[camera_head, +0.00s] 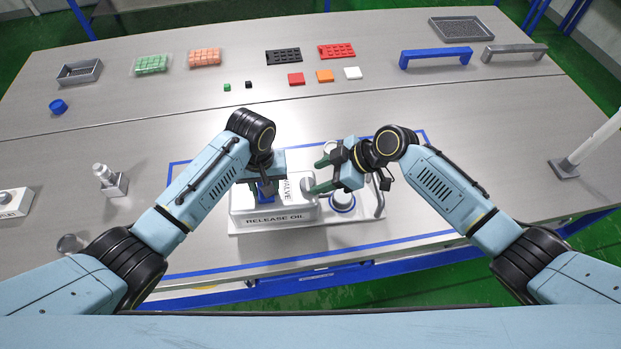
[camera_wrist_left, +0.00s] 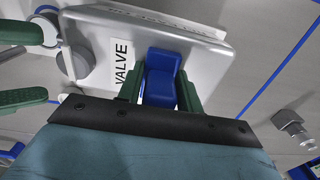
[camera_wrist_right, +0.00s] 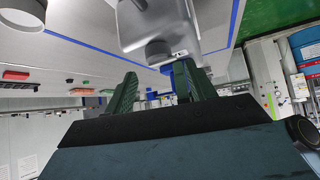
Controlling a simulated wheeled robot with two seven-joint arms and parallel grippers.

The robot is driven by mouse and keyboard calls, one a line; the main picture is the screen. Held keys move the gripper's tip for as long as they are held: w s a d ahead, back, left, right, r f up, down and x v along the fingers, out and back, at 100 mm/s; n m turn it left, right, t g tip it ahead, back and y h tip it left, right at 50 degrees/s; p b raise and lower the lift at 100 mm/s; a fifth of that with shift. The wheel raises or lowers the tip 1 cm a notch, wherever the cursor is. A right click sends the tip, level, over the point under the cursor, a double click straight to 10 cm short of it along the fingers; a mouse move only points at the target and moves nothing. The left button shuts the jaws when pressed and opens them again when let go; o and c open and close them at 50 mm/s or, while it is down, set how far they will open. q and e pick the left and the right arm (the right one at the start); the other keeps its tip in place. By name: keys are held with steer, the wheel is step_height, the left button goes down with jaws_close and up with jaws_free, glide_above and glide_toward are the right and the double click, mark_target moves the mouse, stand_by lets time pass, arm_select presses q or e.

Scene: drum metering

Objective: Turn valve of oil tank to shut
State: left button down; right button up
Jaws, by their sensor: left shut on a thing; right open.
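The oil tank (camera_head: 275,214) is a silver box labelled "VALVE" and "RELEASE OIL", standing inside a blue-taped area; it also shows in the left wrist view (camera_wrist_left: 205,40). Its blue valve handle (camera_wrist_left: 162,75) is between the green fingers of my left gripper (camera_wrist_left: 158,92), which is shut on it. In the head view the left gripper (camera_head: 262,186) covers most of the handle (camera_head: 266,190). My right gripper (camera_head: 318,176) is open and empty, at the right end of the tank near its round grey knob (camera_head: 308,184). The tank also shows in the right wrist view (camera_wrist_right: 155,25).
A round container with a blue ring (camera_head: 342,203) stands right of the tank. A small metal fitting (camera_head: 110,180) stands to the left. Trays, coloured blocks and a blue handle bar (camera_head: 436,58) lie farther back. The table between is clear.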

mark_target(306, 182)
steer(key=shift+x, duration=2.05)
steer(key=c, duration=1)
